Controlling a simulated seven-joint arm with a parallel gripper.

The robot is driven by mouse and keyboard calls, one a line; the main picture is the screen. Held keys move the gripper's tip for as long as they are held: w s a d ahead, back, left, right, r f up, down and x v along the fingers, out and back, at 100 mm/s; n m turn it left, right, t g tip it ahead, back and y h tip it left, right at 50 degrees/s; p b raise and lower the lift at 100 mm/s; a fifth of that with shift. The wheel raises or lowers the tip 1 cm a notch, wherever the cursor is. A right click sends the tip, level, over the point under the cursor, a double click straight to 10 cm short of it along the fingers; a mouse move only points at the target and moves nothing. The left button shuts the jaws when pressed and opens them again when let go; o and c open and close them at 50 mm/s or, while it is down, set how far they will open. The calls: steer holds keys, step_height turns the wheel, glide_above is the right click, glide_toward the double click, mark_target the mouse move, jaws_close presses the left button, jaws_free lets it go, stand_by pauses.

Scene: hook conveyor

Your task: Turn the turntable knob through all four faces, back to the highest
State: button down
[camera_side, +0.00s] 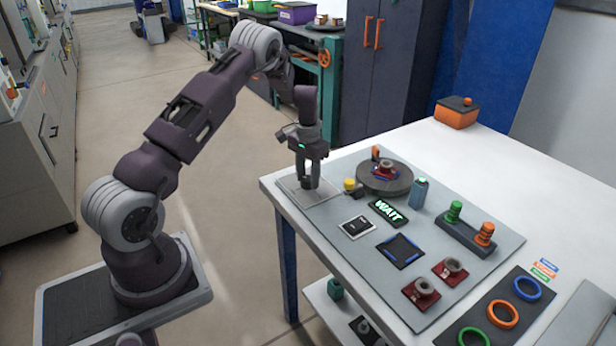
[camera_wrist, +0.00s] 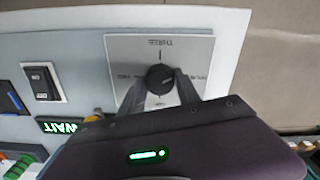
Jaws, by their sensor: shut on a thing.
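My gripper (camera_side: 309,182) points straight down at the table's left corner, shut on the black turntable knob (camera_wrist: 160,78). In the wrist view its two fingers stand on either side of the knob. The knob sits on a pale square plate (camera_wrist: 125,50) with THREE printed at its top edge; side labels are partly covered by the fingers. Which label the knob points to is hard to tell. The round dark turntable (camera_side: 368,184) stands right of my gripper, with a red and grey part (camera_side: 384,171) on it. A sign (camera_side: 388,213) shows WAIT in green.
A yellow button (camera_side: 350,185) stands between the knob and turntable. A small black-and-white switch (camera_side: 356,227), a blue-edged square (camera_side: 400,250), a teal bottle (camera_side: 419,193) and a holder with green and orange stacks (camera_side: 467,238) share the grey board. Red parts (camera_side: 421,292) lie nearer the front.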

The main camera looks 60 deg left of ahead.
mark_target(308, 178)
steer(key=n, duration=1.1)
steer(key=shift+n, duration=0.4)
stand_by(0.4)
steer(key=c, duration=0.9)
jaws_free()
step_height(308, 178, up, 7)
steer(key=shift+r, duration=0.1)
stand_by(0.8)
